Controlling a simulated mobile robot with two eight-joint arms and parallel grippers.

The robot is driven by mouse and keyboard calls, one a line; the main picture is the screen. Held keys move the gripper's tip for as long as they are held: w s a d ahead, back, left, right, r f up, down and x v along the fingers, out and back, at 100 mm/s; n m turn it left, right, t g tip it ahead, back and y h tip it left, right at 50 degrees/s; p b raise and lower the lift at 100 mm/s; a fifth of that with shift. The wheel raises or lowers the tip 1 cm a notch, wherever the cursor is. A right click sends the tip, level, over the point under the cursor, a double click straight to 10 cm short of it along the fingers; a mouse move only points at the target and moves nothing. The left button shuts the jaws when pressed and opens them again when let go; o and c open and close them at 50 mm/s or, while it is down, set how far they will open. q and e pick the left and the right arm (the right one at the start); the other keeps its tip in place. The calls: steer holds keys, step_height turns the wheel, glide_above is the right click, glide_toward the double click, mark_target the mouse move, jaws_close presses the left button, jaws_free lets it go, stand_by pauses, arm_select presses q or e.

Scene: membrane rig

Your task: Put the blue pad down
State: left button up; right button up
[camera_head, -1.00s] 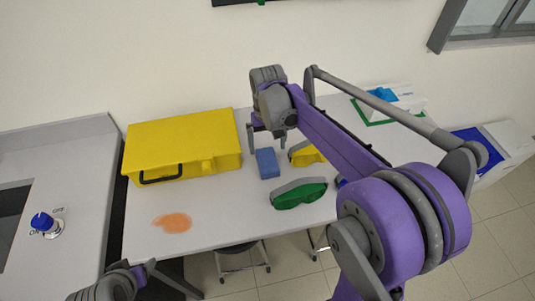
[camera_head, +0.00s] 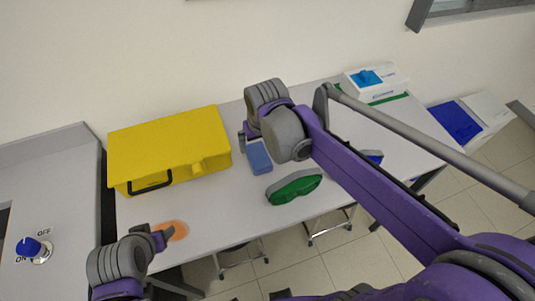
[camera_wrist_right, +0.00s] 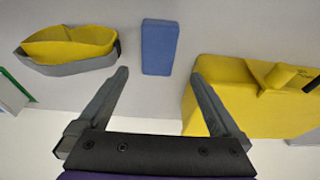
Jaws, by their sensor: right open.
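The blue pad (camera_head: 259,158) lies flat on the white table, just right of the yellow case. In the right wrist view the pad (camera_wrist_right: 160,47) lies beyond the fingertips, apart from both. My right gripper (camera_wrist_right: 160,75) is open and empty, its fingers spread on either side of the pad's line. In the head view my right gripper (camera_head: 250,132) is beside the pad's back edge, partly hidden by its own wrist. My left gripper (camera_head: 160,238) is at the table's front left, near an orange patch; its opening is unclear.
The yellow case (camera_head: 168,150) stands left of the pad. Green goggles (camera_head: 295,187) lie front right; yellow goggles (camera_wrist_right: 68,45) show in the wrist view. An orange patch (camera_head: 176,231) is at front left. A white box (camera_head: 372,82) stands back right. The table's middle front is clear.

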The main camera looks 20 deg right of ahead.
mark_target(259, 156)
steer(key=x, duration=1)
steer(key=shift+s+d, duration=0.25)
steer(key=c, duration=1.3)
